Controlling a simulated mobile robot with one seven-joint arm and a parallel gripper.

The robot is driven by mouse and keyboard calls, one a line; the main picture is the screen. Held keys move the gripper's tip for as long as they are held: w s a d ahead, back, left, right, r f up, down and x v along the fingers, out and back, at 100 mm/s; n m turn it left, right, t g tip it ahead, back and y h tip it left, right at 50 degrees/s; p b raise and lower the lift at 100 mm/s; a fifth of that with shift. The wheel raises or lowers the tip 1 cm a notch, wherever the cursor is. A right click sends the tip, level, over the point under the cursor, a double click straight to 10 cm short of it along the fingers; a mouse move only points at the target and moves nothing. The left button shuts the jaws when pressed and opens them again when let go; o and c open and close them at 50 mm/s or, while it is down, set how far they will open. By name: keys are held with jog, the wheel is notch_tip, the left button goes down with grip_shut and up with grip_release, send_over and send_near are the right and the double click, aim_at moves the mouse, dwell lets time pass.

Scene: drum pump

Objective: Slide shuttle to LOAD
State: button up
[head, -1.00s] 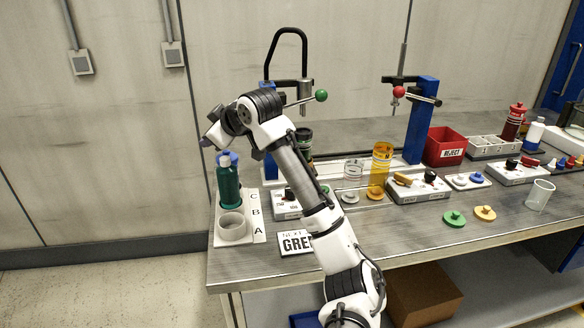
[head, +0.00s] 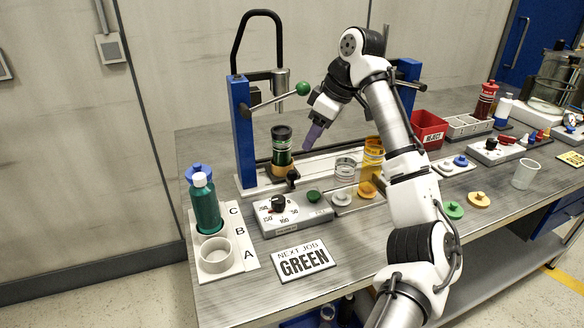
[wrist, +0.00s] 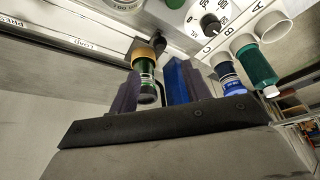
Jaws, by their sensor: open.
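The shuttle (head: 284,170) is a small tan block with a dark knob (head: 292,179) in front, at the left end of the pale rail (head: 325,163). A green jar (head: 282,145) with a dark top stands upright on it. In the wrist view, the LOAD label (wrist: 76,43) lies on the rail to the left of the shuttle's knob (wrist: 158,42). My gripper (head: 311,139), with purple fingers, is open and empty, above and right of the jar. In the wrist view the jar (wrist: 146,80) appears between the fingers of my gripper (wrist: 160,85) but beyond them.
A blue post (head: 243,130) with a green-balled lever (head: 302,89) stands just left of the shuttle. A control box (head: 292,212) with a dial sits in front. Clear (head: 345,170) and yellow (head: 373,152) cylinders stand to the right. A green bottle (head: 206,208) stands at far left.

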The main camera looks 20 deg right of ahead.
aim_at(295, 172)
jog(key=x, duration=1.2)
jog(key=shift+a, duration=0.1)
grip_shut()
